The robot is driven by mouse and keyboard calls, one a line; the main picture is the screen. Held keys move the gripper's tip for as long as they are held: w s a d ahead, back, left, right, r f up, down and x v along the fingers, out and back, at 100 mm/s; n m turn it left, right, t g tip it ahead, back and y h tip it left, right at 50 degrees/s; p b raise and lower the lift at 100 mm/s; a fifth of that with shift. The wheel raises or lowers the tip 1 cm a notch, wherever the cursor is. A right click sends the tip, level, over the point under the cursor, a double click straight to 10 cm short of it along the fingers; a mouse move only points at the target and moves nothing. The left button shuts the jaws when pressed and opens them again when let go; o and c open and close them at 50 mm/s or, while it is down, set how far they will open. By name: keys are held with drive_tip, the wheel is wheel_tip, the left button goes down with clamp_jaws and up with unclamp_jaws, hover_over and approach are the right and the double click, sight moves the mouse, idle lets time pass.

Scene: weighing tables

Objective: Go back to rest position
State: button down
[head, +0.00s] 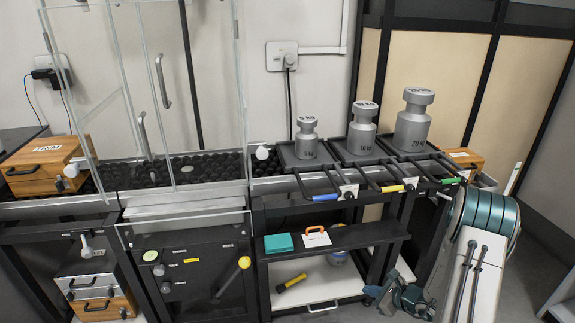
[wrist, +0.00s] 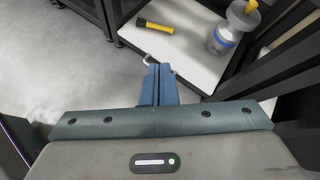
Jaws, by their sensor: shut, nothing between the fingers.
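My gripper (head: 374,292) is at the lower right of the head view, low in front of the weighing tables and beside the lower shelf. In the wrist view its two blue fingers (wrist: 158,70) are together with nothing between them. My arm, white with a teal joint, fills the lower right of the head view. The gripper holds nothing, and no object touches the fingers as far as I can see.
Grey weights (head: 411,127) stand on black trays along the table. A yellow-and-black flashlight (head: 291,283) lies on the white lower shelf (head: 317,281); a grey canister (wrist: 228,38) stands there too. A wooden box (head: 42,165) sits left. Grey floor is clear at left in the wrist view.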

drive_tip(key=s+a+r+n+g+p, duration=0.2)
drive_tip(key=s+a+r+n+p, duration=0.15)
drive_tip(key=r, duration=0.65)
drive_tip(key=s+a+r+n+g+y+p, duration=0.1)
drive_tip(key=s+a+r+n+g+p, duration=0.3)
drive_tip(key=r, duration=0.7)
drive_tip(key=s+a+r+n+p, duration=0.25)
drive_tip(key=a+r+n, duration=0.3)
drive_tip(key=r, duration=0.45)
drive_tip(key=s+r+n+h+p, duration=0.2)
drive_tip(key=s+r+n+p, duration=0.2)
drive_tip(key=r, duration=0.4)
drive_tip(key=s+d+r+n+h+p, duration=0.1)
drive_tip(key=s+r+n+h+p, duration=0.2)
drive_tip(key=r, duration=0.5)
drive_tip(key=s+d+r+n+h+p, duration=0.1)
drive_tip(key=s+r+n+h+p, duration=0.2)
drive_tip(key=s+r+n+p, duration=0.2)
drive_tip(key=s+r+p, duration=0.1)
drive_tip(key=s+r, duration=0.2)
drive_tip(key=shift+s+d+r, duration=0.15)
drive_tip(key=shift+s+r, duration=0.15)
drive_tip(key=shift+r, duration=0.1)
